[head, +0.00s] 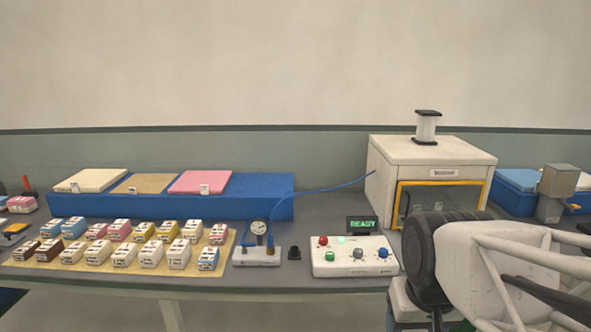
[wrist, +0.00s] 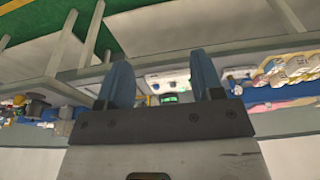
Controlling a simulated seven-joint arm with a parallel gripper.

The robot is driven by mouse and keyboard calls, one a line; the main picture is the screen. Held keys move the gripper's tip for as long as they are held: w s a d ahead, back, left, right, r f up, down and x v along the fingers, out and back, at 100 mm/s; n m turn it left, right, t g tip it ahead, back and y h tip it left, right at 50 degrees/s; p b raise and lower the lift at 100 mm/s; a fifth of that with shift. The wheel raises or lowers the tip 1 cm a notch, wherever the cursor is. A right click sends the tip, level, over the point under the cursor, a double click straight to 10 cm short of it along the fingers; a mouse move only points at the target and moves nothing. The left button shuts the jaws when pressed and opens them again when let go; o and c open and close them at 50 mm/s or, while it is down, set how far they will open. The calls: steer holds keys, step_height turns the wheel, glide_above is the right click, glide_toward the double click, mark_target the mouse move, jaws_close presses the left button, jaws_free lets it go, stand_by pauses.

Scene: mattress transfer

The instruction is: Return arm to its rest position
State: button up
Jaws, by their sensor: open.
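My gripper (wrist: 162,84) shows in the wrist view, with its two blue fingers wide apart and nothing between them. The wrist picture is upside down, with the bench edge and the control box (wrist: 162,80) beyond the fingers. In the head view my arm fills the lower right, in front of the bench and partly over the white cabinet. The fingers cannot be made out there.
A white cabinet (head: 430,150) with a yellow-framed door (head: 440,193) stands at the right. The control box (head: 340,262) sits left of my arm, beside a READY display (head: 362,224). Small labelled blocks (head: 151,252) and a blue platform (head: 262,190) with coloured pads fill the left.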

steer(key=shift+s+d+f, duration=0.1)
steer(key=shift+s+f, duration=0.25)
steer(key=shift+s, duration=0.45)
steer(key=shift+s+f, duration=0.3)
steer(key=shift+s, duration=0.5)
steer(key=shift+w, duration=0.1)
stand_by(1.0)
